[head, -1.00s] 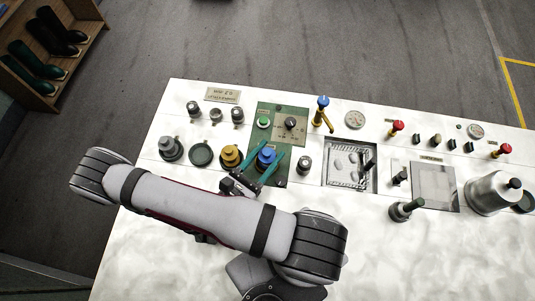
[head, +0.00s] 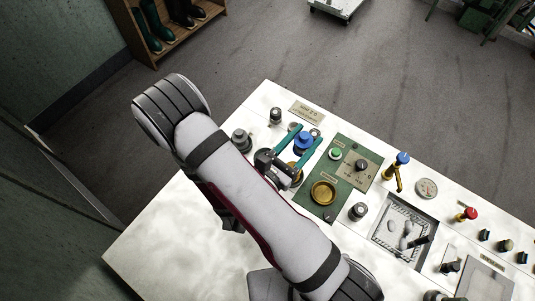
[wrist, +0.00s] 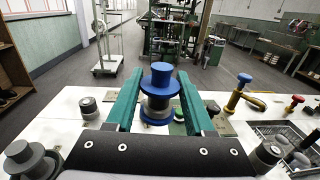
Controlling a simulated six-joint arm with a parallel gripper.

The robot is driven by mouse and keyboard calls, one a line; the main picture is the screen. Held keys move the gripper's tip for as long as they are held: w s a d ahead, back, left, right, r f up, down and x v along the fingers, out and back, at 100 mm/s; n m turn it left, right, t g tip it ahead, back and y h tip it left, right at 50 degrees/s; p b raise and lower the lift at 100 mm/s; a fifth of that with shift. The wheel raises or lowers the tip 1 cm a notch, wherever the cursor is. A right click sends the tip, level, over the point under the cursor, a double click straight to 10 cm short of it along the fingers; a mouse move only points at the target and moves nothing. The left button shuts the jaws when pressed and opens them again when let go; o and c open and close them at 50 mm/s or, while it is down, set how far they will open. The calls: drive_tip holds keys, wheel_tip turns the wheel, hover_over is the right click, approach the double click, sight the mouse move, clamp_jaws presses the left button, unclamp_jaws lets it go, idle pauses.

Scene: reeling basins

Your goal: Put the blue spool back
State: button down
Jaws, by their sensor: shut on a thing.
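The blue spool (head: 303,142) is between the teal fingers of my gripper (head: 305,138), above the back left part of the white worktop. A round brass dish (head: 323,192) on the green panel (head: 343,172) is empty.
Grey knobbed parts stand close by at the left (head: 241,140) and back (head: 275,115). A blue-topped brass tap (head: 399,172) and a sunken tray (head: 402,230) lie to the right. The worktop's front left (head: 160,235) is clear.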

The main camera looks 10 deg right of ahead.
drive_tip(key=w+a+f, duration=0.1)
drive_tip(key=a, duration=0.1)
drive_tip(key=w+a+f, duration=0.1)
drive_tip(key=a+f, duration=0.1)
drive_tip(key=a, duration=0.1)
drive_tip(key=w+a+f, duration=0.1)
drive_tip(key=a+f, duration=0.1)
drive_tip(key=shift+w+a, duration=0.25)
drive_tip(key=shift+a, duration=0.05)
drive_tip(key=shift+w+a+f, duration=0.1)
drive_tip(key=shift+a+f, duration=0.05)
drive_tip(key=shift+f, duration=1)
drive_tip(key=shift+a+f, duration=0.15)
drive_tip(key=shift+f, duration=0.95)
drive_tip(key=shift+f, duration=0.1)
drive_tip(key=shift+c, duration=1.4)
unclamp_jaws()
